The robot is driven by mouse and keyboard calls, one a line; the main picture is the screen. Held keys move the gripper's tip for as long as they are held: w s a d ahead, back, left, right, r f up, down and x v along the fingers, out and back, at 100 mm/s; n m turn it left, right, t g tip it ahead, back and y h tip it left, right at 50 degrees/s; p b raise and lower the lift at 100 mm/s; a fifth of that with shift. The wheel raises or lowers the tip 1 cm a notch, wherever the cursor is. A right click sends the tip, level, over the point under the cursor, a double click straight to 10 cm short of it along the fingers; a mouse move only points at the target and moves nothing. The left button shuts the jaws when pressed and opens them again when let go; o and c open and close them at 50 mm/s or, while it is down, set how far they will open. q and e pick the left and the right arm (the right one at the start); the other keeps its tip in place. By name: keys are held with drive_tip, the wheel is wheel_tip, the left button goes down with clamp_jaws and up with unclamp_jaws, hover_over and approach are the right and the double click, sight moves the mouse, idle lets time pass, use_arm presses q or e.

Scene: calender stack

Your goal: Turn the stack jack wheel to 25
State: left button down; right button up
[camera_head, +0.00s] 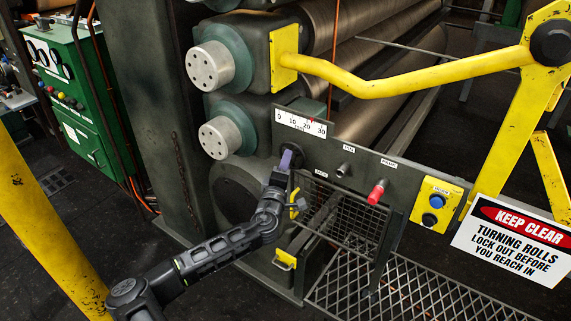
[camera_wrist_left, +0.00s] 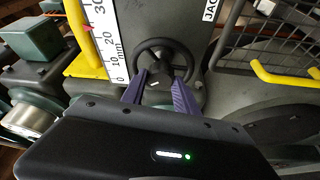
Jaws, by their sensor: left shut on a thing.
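The stack jack wheel (camera_wrist_left: 178,44) is a dark handwheel with spokes on the grey panel. In the head view the wheel (camera_head: 291,158) is mostly hidden behind my left gripper (camera_head: 286,160). My left gripper's purple fingers (camera_wrist_left: 158,92) reach to the wheel's near, lower side and are shut on it; the exact contact is hard to make out. The white mm scale (camera_head: 300,124), marked 0 to 30, is above the wheel. Its red pointer (camera_head: 312,120) stands between 20 and 30. The scale also shows in the left wrist view (camera_wrist_left: 101,20). My right gripper is out of view.
A red-handled knob (camera_head: 377,192) and a yellow button box (camera_head: 435,203) are right of the wheel. A yellow rail (camera_head: 400,75) crosses above. Large rolls (camera_head: 375,60) lie behind. A wire mesh guard (camera_head: 345,215) and a yellow handle (camera_head: 284,262) are below.

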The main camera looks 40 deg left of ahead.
use_arm(q)
drive_tip(key=shift+r+n+g, duration=0.1)
drive_tip(key=shift+n+g, duration=0.2)
drive_tip(key=shift+n, duration=0.3)
drive_tip(key=c, duration=0.9)
unclamp_jaws()
drive_tip(key=b+v, duration=0.1)
drive_tip(key=v, duration=0.6)
drive_tip(key=shift+s+d+b, duration=0.15)
drive_tip(key=shift+s+b, duration=0.15)
drive_tip(key=shift+s, duration=0.1)
